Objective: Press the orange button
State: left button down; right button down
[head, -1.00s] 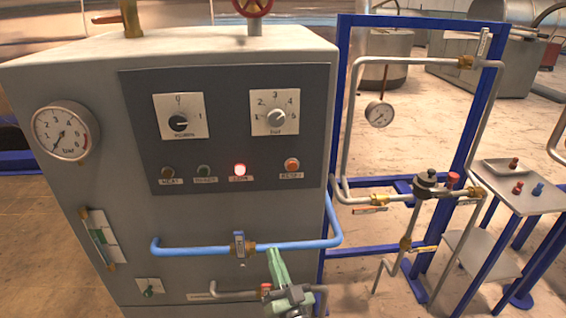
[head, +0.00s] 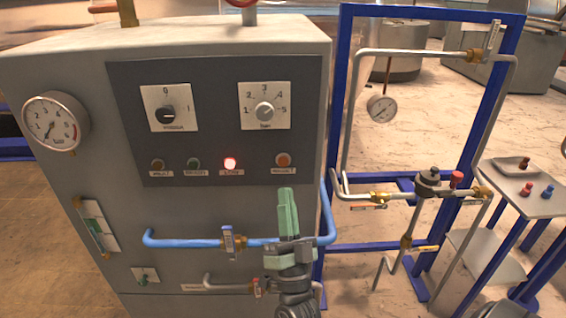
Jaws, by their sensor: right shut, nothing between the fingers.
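The orange button (head: 283,160) sits at the right end of a row on the dark control panel (head: 215,175), above a small white label. My right gripper (head: 287,192) is shut and empty, with its green fingers pointing up. In the picture its tips are just below the orange button's label, with a gap to the button; the depth between tips and panel is hard to judge. My left gripper is not in view.
Two dials are above. A blue pipe (head: 185,243) with a valve crosses the cabinet below the panel. A blue frame (head: 340,90) with pipes stands on the right.

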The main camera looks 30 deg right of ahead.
aim_at(283, 161)
jog(key=shift+w+d+b, duration=0.4)
jog(key=shift+w+d, duration=0.35)
jog(key=shift+w, duration=0.5)
jog(key=shift+w+d+b, duration=0.4)
jog(key=shift+w+d, duration=0.4)
jog(key=shift+w, duration=0.4)
jog(key=shift+w+d+b, duration=0.4)
jog(key=shift+w+d, duration=0.35)
jog(key=shift+w, duration=0.5)
jog(key=shift+w+d, duration=0.25)
jog(key=shift+w, duration=0.1)
jog(key=shift+w+d+b, duration=0.2)
jog(key=shift+w+b, duration=0.15)
jog(key=shift+s, duration=0.1)
jog(key=shift+s+a+p, duration=0.3)
jog(key=shift+s+a, duration=0.15)
jog(key=shift+s, duration=0.2)
